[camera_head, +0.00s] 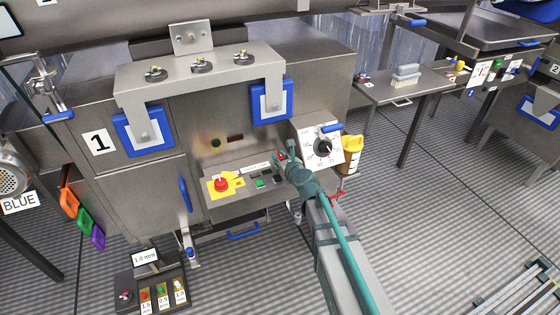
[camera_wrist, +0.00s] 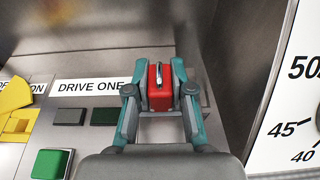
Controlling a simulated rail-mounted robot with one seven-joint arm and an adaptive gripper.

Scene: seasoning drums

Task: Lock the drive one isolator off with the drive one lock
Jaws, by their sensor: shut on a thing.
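My gripper (camera_head: 284,160) is at the right end of the sloped control panel (camera_head: 211,204) on machine 1. In the wrist view my gripper (camera_wrist: 160,85) is shut on a small red padlock (camera_wrist: 159,97) with a silver shackle (camera_wrist: 159,75) pointing away from me. The padlock shows only as a red spot between the fingers in the head view (camera_head: 281,157). I cannot make out the isolator for certain; my gripper covers part of the panel.
A red mushroom button (camera_head: 221,184) on a yellow plate and a yellow piece (camera_wrist: 15,97) are on the panel's left. A dial (camera_head: 323,147) with a blue handle (camera_head: 332,128) stands close on the right. A yellow container (camera_head: 352,147) hangs beyond it. A steel wall rises behind the panel.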

